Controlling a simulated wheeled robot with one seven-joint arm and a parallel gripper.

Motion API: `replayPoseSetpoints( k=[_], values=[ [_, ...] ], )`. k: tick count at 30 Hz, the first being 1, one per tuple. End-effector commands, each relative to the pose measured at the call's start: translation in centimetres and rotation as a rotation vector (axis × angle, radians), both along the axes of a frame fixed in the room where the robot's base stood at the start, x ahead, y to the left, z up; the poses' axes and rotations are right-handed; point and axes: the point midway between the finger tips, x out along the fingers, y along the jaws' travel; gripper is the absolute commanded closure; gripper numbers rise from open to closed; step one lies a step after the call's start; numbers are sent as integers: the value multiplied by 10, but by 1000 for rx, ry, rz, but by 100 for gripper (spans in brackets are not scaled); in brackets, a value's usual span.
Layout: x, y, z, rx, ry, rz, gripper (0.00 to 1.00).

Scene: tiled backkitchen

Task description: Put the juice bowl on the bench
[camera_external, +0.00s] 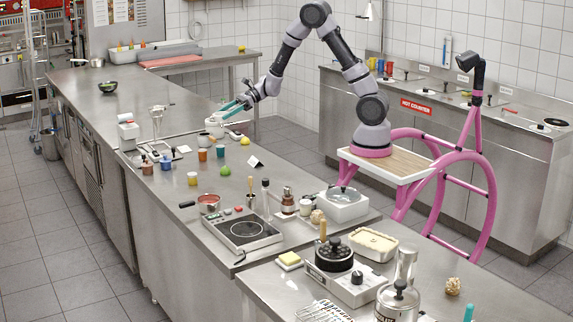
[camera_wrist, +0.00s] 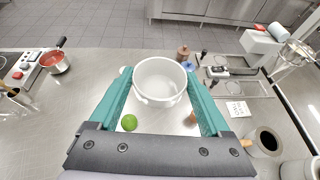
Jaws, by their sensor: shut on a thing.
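A white, round, open bowl (camera_wrist: 160,80) sits between the two teal fingers of my gripper (camera_wrist: 158,88) in the wrist view and looks empty inside. My gripper is shut on it. In the outside view my gripper (camera_external: 226,110) reaches down from the right over the long steel bench (camera_external: 180,98), with the white bowl (camera_external: 213,127) at its fingertips. I cannot tell whether the bowl touches the bench top or is just above it. The bench top also shows in the wrist view (camera_wrist: 90,75).
Small coloured cups (camera_external: 203,141), a glass stand (camera_external: 157,117) and a green lime (camera_wrist: 129,122) are near the bowl. A red saucepan (camera_external: 208,203) and a hob (camera_external: 243,231) lie nearer the camera. The bench is clearer toward the far left, beside a dark bowl (camera_external: 107,87).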

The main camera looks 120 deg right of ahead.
Motion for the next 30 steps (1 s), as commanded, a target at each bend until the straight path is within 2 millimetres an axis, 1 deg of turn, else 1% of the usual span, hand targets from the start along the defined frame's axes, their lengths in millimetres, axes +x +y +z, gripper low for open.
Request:
replayPoseSetpoints(
  k=[1,3,6,9,12,17,23,26,29,30],
  values=[
    [-23,-20,1,0,-1,-49,83],
    [-47,-39,1,2,-4,-101,83],
    [-78,-61,2,1,-5,-163,83],
    [-103,-77,2,2,-5,-213,83],
    [-124,-88,2,3,-7,-252,83],
    [-152,-102,3,2,-9,-304,83],
    [-152,-102,-32,9,-8,-306,83],
    [-152,-102,-54,9,-8,-306,83],
    [-152,-102,-81,10,-7,-306,83],
    [-152,-102,-94,11,-7,-306,83]
  ],
)
